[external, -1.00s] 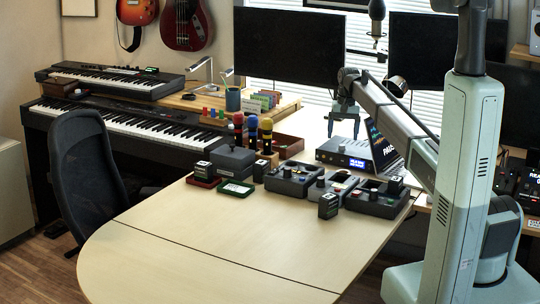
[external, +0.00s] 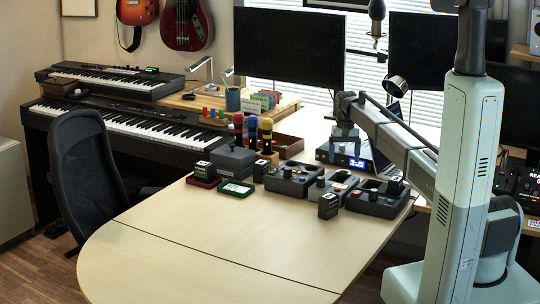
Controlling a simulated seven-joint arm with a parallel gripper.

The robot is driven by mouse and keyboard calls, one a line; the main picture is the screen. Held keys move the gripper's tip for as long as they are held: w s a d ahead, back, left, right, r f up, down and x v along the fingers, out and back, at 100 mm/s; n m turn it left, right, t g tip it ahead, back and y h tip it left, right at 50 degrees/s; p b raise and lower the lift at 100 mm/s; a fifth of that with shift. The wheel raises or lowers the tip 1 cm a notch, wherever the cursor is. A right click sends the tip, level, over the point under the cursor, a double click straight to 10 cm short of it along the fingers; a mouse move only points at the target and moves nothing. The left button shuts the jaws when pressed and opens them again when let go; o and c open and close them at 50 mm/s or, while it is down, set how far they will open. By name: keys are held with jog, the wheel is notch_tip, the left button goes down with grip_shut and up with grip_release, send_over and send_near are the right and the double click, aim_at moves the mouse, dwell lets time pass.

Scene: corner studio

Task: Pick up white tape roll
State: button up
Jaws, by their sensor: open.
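I cannot make out a white tape roll for certain in the external view; it may be hidden or too small to tell. My gripper (external: 344,150) points down above the back of the desk, in front of the blue-lit audio unit (external: 345,160), which it partly covers. Its fingers are apart and I see nothing between them. Whether it touches anything below is not clear.
Several dark pedal-like boxes (external: 292,181) stand in a row before my gripper. A grey case (external: 232,159), a red tray (external: 203,182) and a green tray (external: 237,188) lie to the left. Microphones (external: 265,133) stand behind. The front of the desk (external: 220,240) is clear.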

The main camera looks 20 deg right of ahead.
jog(key=shift+s+a+f, duration=0.1)
jog(key=shift+a+f, duration=0.05)
jog(key=shift+f, duration=2.4)
jog(key=shift+c, duration=0.3)
jog(key=c, duration=1.1)
